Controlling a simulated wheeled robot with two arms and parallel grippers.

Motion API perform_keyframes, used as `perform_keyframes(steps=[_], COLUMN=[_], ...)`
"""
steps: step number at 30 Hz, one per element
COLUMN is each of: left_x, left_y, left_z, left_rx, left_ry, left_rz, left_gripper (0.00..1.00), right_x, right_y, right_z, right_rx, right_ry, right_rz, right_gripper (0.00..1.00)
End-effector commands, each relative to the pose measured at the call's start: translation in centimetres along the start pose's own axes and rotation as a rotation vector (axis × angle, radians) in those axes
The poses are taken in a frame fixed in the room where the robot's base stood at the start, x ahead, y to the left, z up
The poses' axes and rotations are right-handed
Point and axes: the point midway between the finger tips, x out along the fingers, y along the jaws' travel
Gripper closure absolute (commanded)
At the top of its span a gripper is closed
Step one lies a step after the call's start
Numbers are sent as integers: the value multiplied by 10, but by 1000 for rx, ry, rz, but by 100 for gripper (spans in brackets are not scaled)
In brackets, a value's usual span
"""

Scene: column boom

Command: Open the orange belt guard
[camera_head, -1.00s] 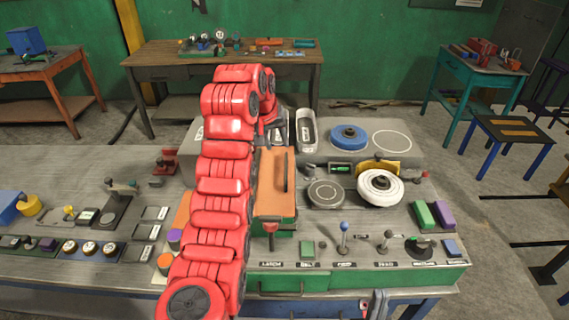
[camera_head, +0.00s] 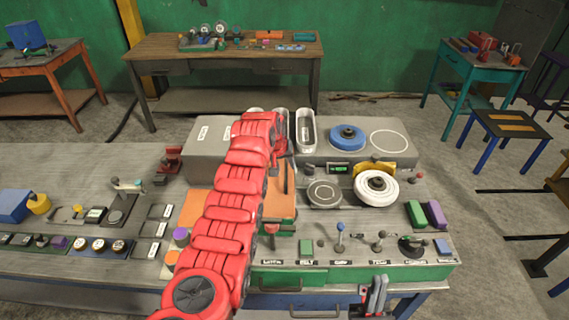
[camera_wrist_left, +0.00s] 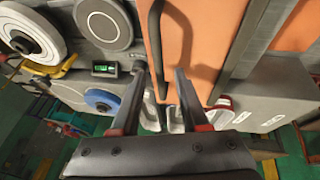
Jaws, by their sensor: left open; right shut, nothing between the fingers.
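The orange belt guard (camera_head: 283,204) is a flat orange panel on the bench machine, partly hidden by my red left arm. It also shows in the left wrist view (camera_wrist_left: 190,40). A dark bar handle (camera_wrist_left: 153,40) runs along it near one edge. My left gripper (camera_wrist_left: 160,70) is open, its fingers on either side of the handle in the left wrist view; I cannot tell whether they touch it. In the head view the left gripper is mostly hidden behind the arm. My right gripper (camera_head: 376,293) is shut and empty at the bench's front edge.
Right of the guard are a round grey plate (camera_head: 324,193), a white wheel (camera_head: 377,187) and a blue disc (camera_head: 347,138). Levers (camera_head: 340,236) and labelled controls line the front. A second orange surface (camera_head: 191,211) shows left of my arm.

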Motion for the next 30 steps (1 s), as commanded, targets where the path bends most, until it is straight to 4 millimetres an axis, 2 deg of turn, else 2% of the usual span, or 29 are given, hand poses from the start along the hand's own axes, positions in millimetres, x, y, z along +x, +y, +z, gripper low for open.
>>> perform_keyframes(steps=[3,4,11,30], left_x=[0,0,0,0], left_y=[0,0,0,0], left_z=[0,0,0,0], left_rx=[0,0,0,0], left_ry=[0,0,0,1], left_rz=[0,0,0,0], left_gripper=[55,59,100,100], right_x=[0,0,0,0], right_y=[0,0,0,0], right_z=[0,0,0,0], right_rx=[0,0,0,0], right_ry=[0,0,0,0], right_rz=[0,0,0,0], right_gripper=[100,100,100,100])
